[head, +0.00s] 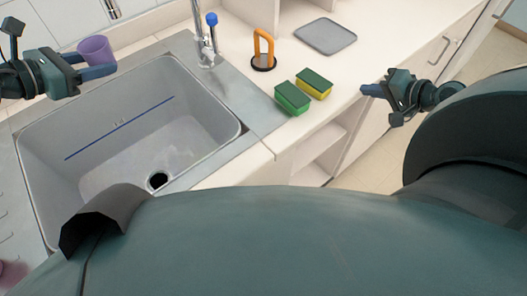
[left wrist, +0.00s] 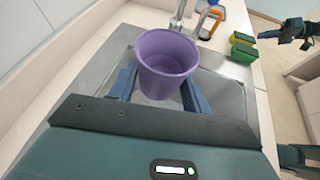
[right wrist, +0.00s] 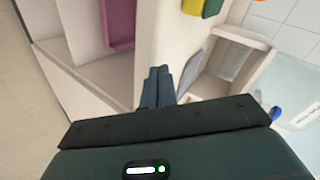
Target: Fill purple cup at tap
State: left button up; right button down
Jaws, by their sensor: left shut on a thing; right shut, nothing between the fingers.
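The purple cup (head: 95,50) is held by my left gripper (head: 98,72) at the upper left of the head view, over the sink's back left rim. In the left wrist view the cup (left wrist: 167,62) sits between the two blue fingers (left wrist: 160,90), its open mouth toward the camera. The tap (head: 205,45) stands behind the sink (head: 130,130), to the right of the cup, with a blue-topped handle (head: 211,19). The cup is apart from the tap. My right gripper (head: 366,90) is shut and empty beside the counter's right side; its fingers (right wrist: 158,88) touch in the right wrist view.
A green sponge (head: 292,98) and a green-and-yellow sponge (head: 314,84) lie on the counter right of the sink. An orange-handled tool (head: 264,50) and a grey tray (head: 325,36) are behind them. A pinkish object (head: 12,274) shows at the lower left.

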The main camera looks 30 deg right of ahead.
jog(key=s+d+f+g+h, duration=0.2)
jog(key=s+d+f, duration=0.2)
jog(key=f, duration=0.1)
jog(key=a+f+n+g, duration=0.1)
jog(key=a+f+n, duration=0.4)
jog(key=a+f, duration=0.5)
pick_arm(q)
jog(key=shift+r, duration=3.05)
pick_arm(e)
jog(key=s+a+r+n+t+y, duration=0.1)
jog(key=a+n, duration=0.8)
jog(key=a, duration=1.8)
jog(key=shift+s+r+t+y, duration=0.15)
jog(key=shift+s+t+y, duration=0.55)
jog(key=shift+s+y, duration=0.25)
